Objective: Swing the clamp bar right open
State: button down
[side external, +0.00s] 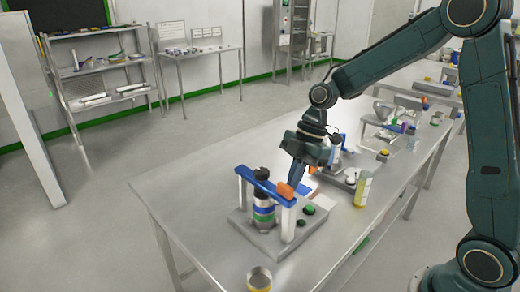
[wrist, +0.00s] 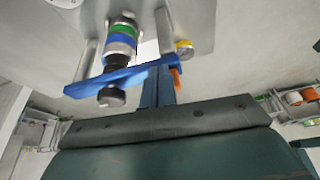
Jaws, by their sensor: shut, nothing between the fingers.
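The blue clamp bar (side external: 262,181) lies across two upright posts on a grey base plate (side external: 262,236). It passes over a bottle (side external: 263,211) with green and blue bands. A black knob (side external: 262,173) sits on the bar above the bottle. An orange handle (side external: 285,190) is at the bar's right end. In the wrist view the bar (wrist: 125,76) runs across in front of the banded bottle (wrist: 121,42). My gripper (side external: 299,182) points down, shut and empty, close beside the orange end; the wrist view shows its fingers (wrist: 158,88) next to the orange piece (wrist: 176,77). Contact cannot be told.
Green and black buttons (side external: 309,209) are on the base plate. A yellow-labelled cylinder (side external: 362,190) stands to the right, and an open yellow-banded can (side external: 259,279) stands at the near edge. More fixtures stand farther back. The left part of the steel table (side external: 190,190) is clear.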

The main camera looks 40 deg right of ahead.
aim_at(285, 187)
jog(key=shift+s+a+m+t, duration=0.1)
jog(key=shift+a+m+t, duration=0.3)
jog(key=shift+a+m, duration=0.5)
jog(key=shift+a, duration=0.65)
jog(key=w+a+m+t+h, duration=0.3)
jog(key=w+a+m+h, duration=0.1)
jog(key=w+a+m, duration=0.9)
jog(key=shift+w+a+m+h, duration=0.2)
jog(key=shift+a+m+h, duration=0.1)
jog(key=shift+a+m, duration=0.85)
jog(key=shift+d, duration=0.1)
